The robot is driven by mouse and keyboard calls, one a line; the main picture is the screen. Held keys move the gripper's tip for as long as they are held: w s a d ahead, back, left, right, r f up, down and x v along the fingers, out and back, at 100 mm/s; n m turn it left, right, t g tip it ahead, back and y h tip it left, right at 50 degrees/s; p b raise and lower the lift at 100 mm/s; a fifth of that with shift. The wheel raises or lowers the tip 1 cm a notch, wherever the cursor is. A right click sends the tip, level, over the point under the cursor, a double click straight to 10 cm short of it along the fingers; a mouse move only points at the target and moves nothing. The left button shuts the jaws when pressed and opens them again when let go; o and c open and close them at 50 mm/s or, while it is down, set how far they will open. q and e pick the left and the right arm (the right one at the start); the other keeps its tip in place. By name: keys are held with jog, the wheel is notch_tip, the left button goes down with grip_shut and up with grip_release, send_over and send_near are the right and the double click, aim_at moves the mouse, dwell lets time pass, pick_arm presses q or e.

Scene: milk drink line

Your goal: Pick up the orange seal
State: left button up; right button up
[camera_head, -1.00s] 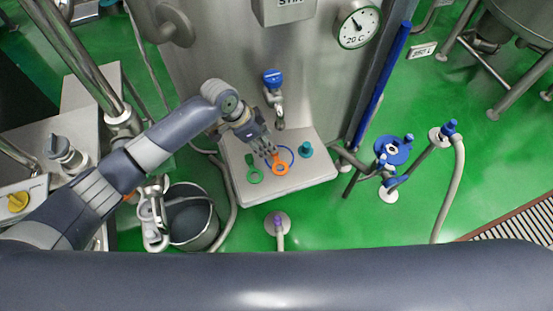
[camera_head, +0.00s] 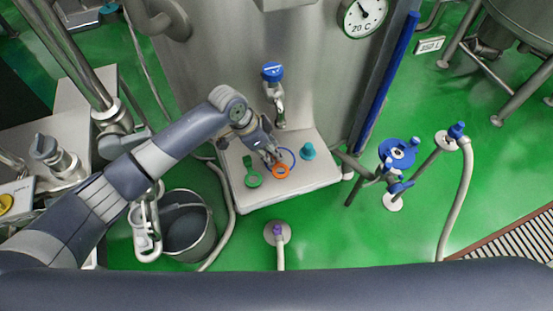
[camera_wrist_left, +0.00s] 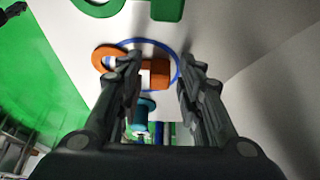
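The orange seal (camera_head: 280,172), a ring with a block-like tab, lies on the pale metal shelf (camera_head: 290,192) in front of the tank. My left gripper (camera_head: 270,158) is low over it, pointing down. In the left wrist view its fingers (camera_wrist_left: 163,75) are open on either side of the seal's orange tab (camera_wrist_left: 158,74), with a gap at the right finger. The left finger crosses in front of the seal between ring and tab; I cannot tell whether it touches. My right gripper is not in view.
A thin blue ring (camera_head: 291,153) lies around the tab area, close to the fingers. A green seal (camera_head: 253,179) lies to the left and a teal plug (camera_head: 308,151) to the right. A blue-topped tap (camera_head: 272,72) rises behind. A bucket (camera_head: 188,230) stands on the floor left.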

pick_arm(q)
jog(key=c, duration=0.4)
